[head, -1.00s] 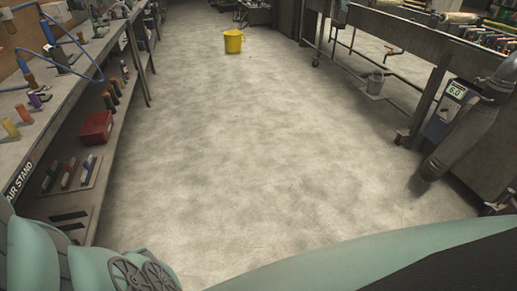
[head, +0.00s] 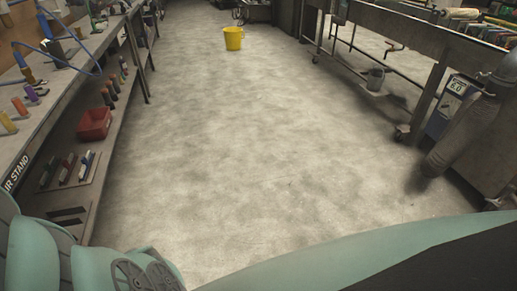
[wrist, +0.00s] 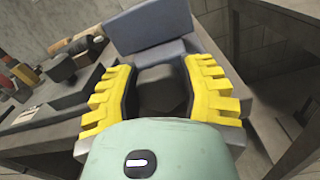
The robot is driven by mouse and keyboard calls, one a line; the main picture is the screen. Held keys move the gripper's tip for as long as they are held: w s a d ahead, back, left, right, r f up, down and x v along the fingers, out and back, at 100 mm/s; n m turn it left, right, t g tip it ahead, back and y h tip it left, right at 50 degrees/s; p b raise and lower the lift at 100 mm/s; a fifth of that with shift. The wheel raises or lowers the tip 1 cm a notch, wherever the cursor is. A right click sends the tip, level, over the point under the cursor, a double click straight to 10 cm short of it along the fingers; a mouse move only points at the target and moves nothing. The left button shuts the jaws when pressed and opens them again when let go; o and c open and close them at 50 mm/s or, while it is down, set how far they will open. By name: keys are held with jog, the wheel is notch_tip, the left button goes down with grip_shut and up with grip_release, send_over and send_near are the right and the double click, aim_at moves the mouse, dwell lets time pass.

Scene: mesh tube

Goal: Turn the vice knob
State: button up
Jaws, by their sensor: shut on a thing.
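In the wrist view, the yellow fingers of my gripper (wrist: 160,72) stand on either side of a dark grey rounded part (wrist: 162,92), which I take to be the vice knob. The fingers are shut on it, and my green gripper body covers its near side. A blue-grey block that looks like the vice body (wrist: 150,28) rises just beyond the fingers. The head view shows neither the vice nor my gripper; only parts of my own arm fill its lower edge.
In the wrist view, dark tools (wrist: 75,60) lie on the bench at left. In the head view, a workbench with shelves stands at left, with a red bin (head: 94,123) on its shelf. A yellow bucket (head: 233,38) stands far off on open floor (head: 260,150). Metal tables stand at right.

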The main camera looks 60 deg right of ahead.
jog(key=shift+w+d+f+m+b, duration=0.1)
jog(key=shift+m+b, duration=0.15)
jog(key=shift+m, duration=0.4)
jog(key=shift+f+m+b, duration=0.1)
jog(key=shift+m+b, duration=0.15)
jog(key=shift+m, duration=0.4)
jog(key=shift+r, duration=0.1)
jog(key=o, duration=1.2)
jog(key=shift+r, duration=0.1)
